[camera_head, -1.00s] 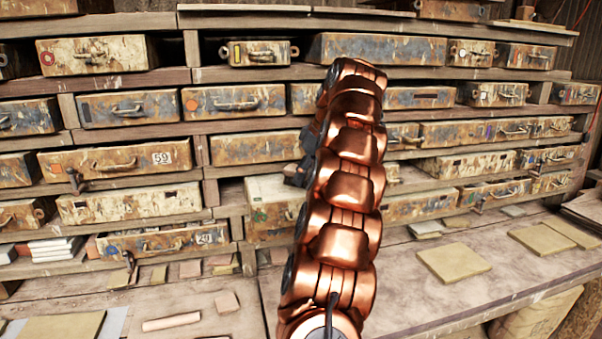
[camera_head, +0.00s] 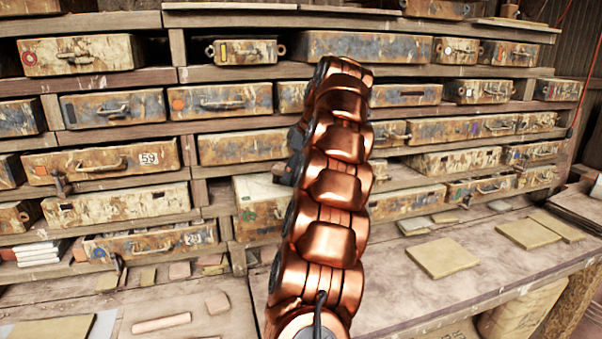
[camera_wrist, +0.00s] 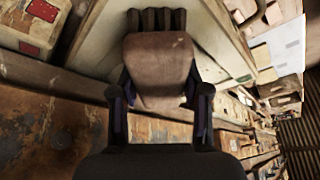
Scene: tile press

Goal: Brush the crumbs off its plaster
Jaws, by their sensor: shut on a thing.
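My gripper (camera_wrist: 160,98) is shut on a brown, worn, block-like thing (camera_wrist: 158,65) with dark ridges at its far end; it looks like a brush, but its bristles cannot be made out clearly. Behind it in the wrist view is a pale, flat surface (camera_wrist: 103,48) that may be plaster. In the head view, a case with a pale top (camera_head: 262,188) and a green ring juts from a lower shelf, partly hidden by my copper arm. No crumbs can be made out.
Shelves hold many rusty, paint-worn cases, one marked 59 (camera_head: 149,158). The bench below carries a flat yellowish tile (camera_head: 441,257), a pinkish rod (camera_head: 161,323) and small loose pieces.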

